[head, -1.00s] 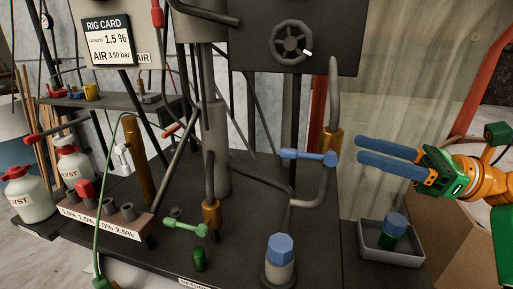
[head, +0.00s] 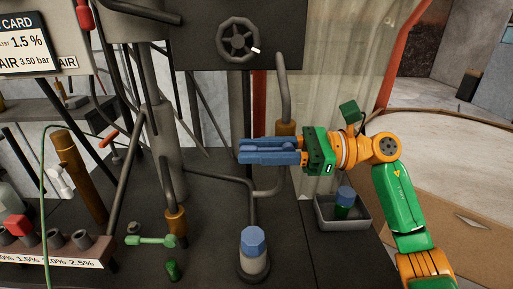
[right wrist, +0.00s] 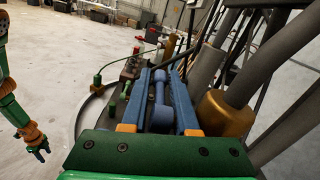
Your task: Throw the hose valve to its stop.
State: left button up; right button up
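The blue valve lever (right wrist: 159,100) lies between the two blue fingers of my right gripper (right wrist: 159,76) in the right wrist view, with narrow gaps beside it. In the head view my right gripper (head: 242,151) reaches left across the pipe beside the brass collar (head: 285,129), and its fingers hide most of the lever. It looks open around the lever, not clamped. My left gripper (right wrist: 39,151) shows small at the left of the right wrist view; its finger opening is unclear. A green valve lever (head: 150,240) sits lower left by another brass collar (head: 176,222).
A blue-capped post (head: 253,251) stands in front of the gripper. A grey tray (head: 340,220) holds a blue-and-green plug (head: 345,203). A handwheel (head: 238,39) is above. A bent grey pipe (head: 283,80) rises close behind the fingers. A green hose (head: 44,200) hangs at left.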

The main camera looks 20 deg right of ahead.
grip_shut()
dwell(1.1)
